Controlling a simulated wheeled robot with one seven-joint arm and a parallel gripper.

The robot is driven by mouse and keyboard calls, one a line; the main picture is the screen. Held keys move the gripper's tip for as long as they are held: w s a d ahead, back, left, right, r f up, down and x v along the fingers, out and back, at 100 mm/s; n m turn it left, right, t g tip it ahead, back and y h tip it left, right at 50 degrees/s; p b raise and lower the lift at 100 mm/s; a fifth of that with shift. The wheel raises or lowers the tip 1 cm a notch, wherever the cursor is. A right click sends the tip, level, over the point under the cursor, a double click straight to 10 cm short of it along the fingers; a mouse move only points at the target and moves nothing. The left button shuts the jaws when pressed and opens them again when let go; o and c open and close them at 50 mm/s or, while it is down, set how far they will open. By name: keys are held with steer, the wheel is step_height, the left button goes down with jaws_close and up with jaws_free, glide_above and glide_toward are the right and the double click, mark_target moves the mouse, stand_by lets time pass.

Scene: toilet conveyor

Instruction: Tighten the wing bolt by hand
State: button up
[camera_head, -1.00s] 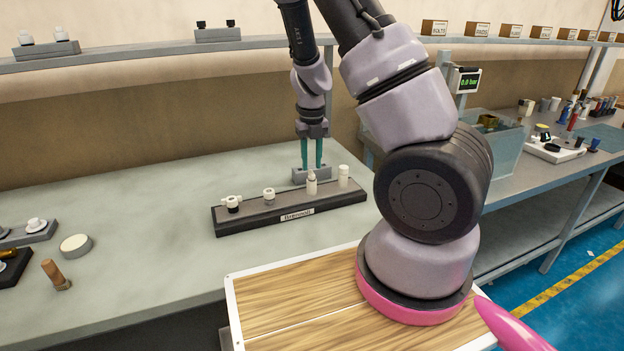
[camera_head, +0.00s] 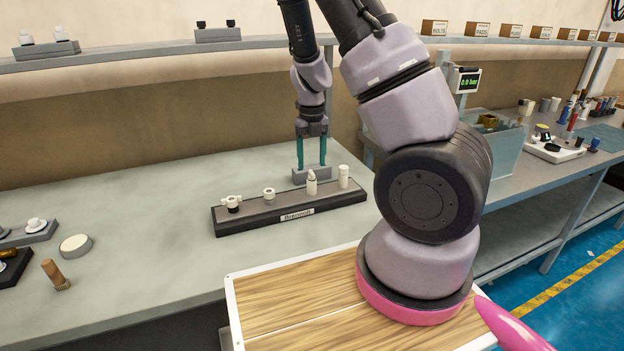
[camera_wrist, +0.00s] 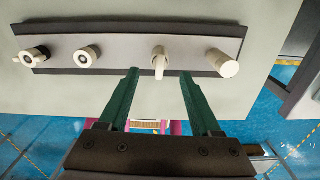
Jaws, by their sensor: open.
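My gripper (camera_head: 311,166) is open and empty, with two green fingers pointing down near the third fitting from the left. In the wrist view, the open fingertips (camera_wrist: 159,72) show on either side of that white fitting (camera_wrist: 159,54), apart from it. It has a narrow flat projection and also shows in the head view (camera_head: 311,185). A leftmost white fitting (camera_head: 232,202) has side lugs above a dark part; it also shows in the wrist view (camera_wrist: 31,57). I cannot tell for certain which fitting is the wing bolt. The fittings stand on a dark labelled strip (camera_head: 250,222).
A round white fitting (camera_head: 269,194) and a white cylinder (camera_head: 343,176) also stand on the strip. A small grey block (camera_head: 299,177) is by the fingers. A round disc (camera_head: 76,245) and a brown peg (camera_head: 56,274) lie left. The bench middle (camera_head: 150,200) is clear.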

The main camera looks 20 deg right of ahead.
mark_target(311, 172)
steer(key=n, duration=0.8)
steer(key=shift+n, duration=0.4)
steer(key=n, duration=0.9)
steer(key=shift+f, duration=0.2)
steer(key=shift+f, duration=1.55)
jaws_close()
steer(key=m, duration=0.4)
steer(key=shift+m, duration=0.3)
